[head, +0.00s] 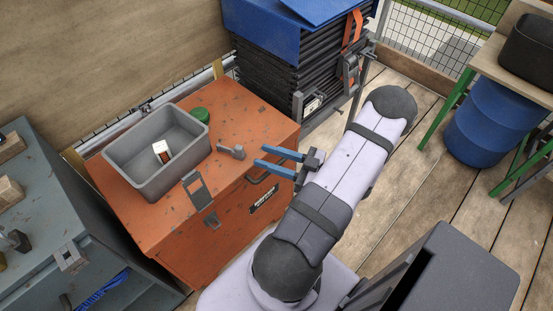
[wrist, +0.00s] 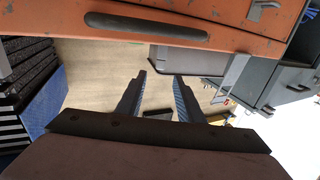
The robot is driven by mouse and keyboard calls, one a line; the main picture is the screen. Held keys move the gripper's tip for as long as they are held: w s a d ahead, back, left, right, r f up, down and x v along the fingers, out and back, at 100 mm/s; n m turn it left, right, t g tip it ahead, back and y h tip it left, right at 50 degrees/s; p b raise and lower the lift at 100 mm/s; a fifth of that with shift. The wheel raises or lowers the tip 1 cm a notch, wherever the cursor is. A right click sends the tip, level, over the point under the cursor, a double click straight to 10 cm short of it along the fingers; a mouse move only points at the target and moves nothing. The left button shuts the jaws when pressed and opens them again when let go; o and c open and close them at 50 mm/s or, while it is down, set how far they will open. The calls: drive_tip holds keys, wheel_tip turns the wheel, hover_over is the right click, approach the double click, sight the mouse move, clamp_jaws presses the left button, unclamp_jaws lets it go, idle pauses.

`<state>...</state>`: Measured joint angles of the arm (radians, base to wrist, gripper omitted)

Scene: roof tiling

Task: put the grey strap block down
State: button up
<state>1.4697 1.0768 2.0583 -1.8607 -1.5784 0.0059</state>
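A small grey block (head: 232,152), which looks like the strap block, lies on the lid of the orange chest (head: 150,225) in the head view, right of the grey bin. My gripper (head: 261,155) has two blue fingers pointing left toward the block, with a small gap between their tips and the block. The fingers are apart and nothing shows between them. In the wrist view my gripper (wrist: 160,75) also stands open with an empty gap. I cannot make out the block for sure in the wrist view.
A grey bin (head: 118,154) holding a small white and brown item (head: 162,151) stands on the chest, with a green round lid (head: 200,114) behind it. A grey cabinet (head: 85,235) is at left. A blue and black stack (head: 275,65) rises behind the chest.

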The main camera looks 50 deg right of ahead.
drive_tip(key=shift+v, duration=1.1)
